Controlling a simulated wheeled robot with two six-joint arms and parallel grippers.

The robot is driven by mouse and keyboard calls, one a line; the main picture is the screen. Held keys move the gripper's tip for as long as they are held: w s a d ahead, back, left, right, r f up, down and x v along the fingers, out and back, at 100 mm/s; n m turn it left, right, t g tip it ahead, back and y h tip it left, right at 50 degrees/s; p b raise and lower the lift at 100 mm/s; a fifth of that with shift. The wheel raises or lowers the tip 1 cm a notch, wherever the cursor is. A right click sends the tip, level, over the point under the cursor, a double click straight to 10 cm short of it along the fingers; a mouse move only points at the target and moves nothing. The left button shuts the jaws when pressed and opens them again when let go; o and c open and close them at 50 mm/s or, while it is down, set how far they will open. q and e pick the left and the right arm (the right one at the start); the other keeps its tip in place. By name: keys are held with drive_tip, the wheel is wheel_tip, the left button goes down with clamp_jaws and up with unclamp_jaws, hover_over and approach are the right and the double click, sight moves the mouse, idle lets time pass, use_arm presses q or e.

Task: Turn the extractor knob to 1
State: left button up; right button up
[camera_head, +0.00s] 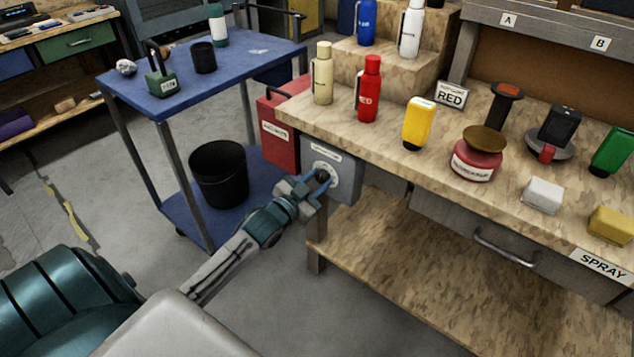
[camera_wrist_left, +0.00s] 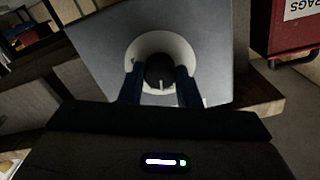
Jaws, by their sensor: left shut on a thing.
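The extractor control box (camera_head: 346,181) is a grey box on the left end of the workbench. It carries a dark round knob on a pale dial, and my gripper partly covers it in the head view. In the left wrist view the knob (camera_wrist_left: 160,72) sits at the middle of the white dial (camera_wrist_left: 160,40), with a pale pointer mark on its lower face. My left gripper (camera_head: 322,180) is shut on the knob, with one finger on each side of it. The dial's numbers are too small or dark to read. My right gripper is not in view.
A red container (camera_head: 281,140) stands just left of the box. A blue cart (camera_head: 255,60) with a black bin (camera_head: 219,178) is further left. The workbench top (camera_head: 385,135) holds several bottles and tins. A drawer handle (camera_head: 503,248) sticks out at the bench front.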

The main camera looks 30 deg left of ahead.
use_arm(q)
drive_tip(key=m, duration=0.2)
drive_tip(key=shift+m+b, duration=0.3)
drive_tip(key=shift+m, duration=1)
drive_tip(key=shift+m+b, duration=0.4)
drive_tip(key=shift+m, duration=0.3)
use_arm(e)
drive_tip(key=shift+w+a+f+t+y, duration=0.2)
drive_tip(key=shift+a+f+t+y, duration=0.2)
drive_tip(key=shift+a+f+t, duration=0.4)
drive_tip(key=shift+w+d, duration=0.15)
use_arm(q)
drive_tip(key=o, duration=1)
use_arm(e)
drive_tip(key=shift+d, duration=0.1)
use_arm(q)
drive_tip(key=shift+s, duration=0.1)
